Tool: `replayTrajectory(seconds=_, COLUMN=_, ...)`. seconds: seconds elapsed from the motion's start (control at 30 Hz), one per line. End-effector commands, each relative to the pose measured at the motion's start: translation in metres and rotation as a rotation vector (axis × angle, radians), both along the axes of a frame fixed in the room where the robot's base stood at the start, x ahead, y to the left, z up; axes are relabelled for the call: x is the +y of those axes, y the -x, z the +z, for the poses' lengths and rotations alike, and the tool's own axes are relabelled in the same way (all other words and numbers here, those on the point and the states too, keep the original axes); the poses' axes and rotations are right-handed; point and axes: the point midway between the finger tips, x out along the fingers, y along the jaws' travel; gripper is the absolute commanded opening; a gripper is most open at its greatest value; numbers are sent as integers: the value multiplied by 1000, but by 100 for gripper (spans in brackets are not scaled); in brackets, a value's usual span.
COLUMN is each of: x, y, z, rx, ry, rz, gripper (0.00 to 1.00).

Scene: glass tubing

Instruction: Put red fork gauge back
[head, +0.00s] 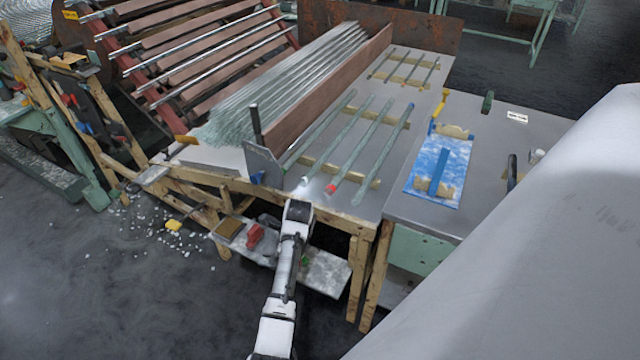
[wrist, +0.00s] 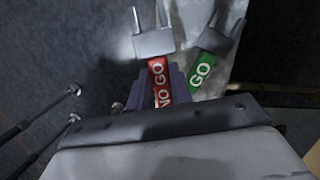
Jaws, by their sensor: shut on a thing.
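The red fork gauge (wrist: 158,82), marked NO GO, is between the purplish fingers of my gripper (wrist: 159,88) in the wrist view. Its grey two-pronged head points to the top of the picture. The green fork gauge (wrist: 202,72), marked GO, is just to the right, tilted, over a pale mottled surface (wrist: 228,20). In the head view my arm reaches to the front edge of the bench, and my fingers and the red gauge are hidden there. A small green patch (head: 306,260) beside my arm may be the green gauge on the low shelf (head: 325,275).
A red object (head: 256,236) sits on the low shelf left of my arm. Above is the bench (head: 230,158) with glass tubes (head: 375,150) on wooden strips. A side table (head: 470,200) with a blue mat (head: 450,190) stands right. Glass shards litter the floor at left.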

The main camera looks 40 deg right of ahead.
Motion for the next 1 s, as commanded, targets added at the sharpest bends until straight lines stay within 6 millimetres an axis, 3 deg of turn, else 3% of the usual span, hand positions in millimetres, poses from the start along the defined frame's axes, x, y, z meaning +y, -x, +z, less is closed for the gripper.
replayTrajectory(seconds=0.3, x=-59, y=44, z=37, rx=-112, ry=-28, rz=-696, gripper=0)
replayTrajectory(seconds=0.57, x=-83, y=65, z=54, rx=-163, ry=-20, rz=-993, gripper=0)
replayTrajectory(seconds=0.67, x=-86, y=68, z=49, rx=-168, ry=-19, rz=-1027, gripper=0)
replayTrajectory(seconds=1.0, x=-86, y=68, z=-4, rx=-169, ry=-19, rz=-1034, gripper=0)
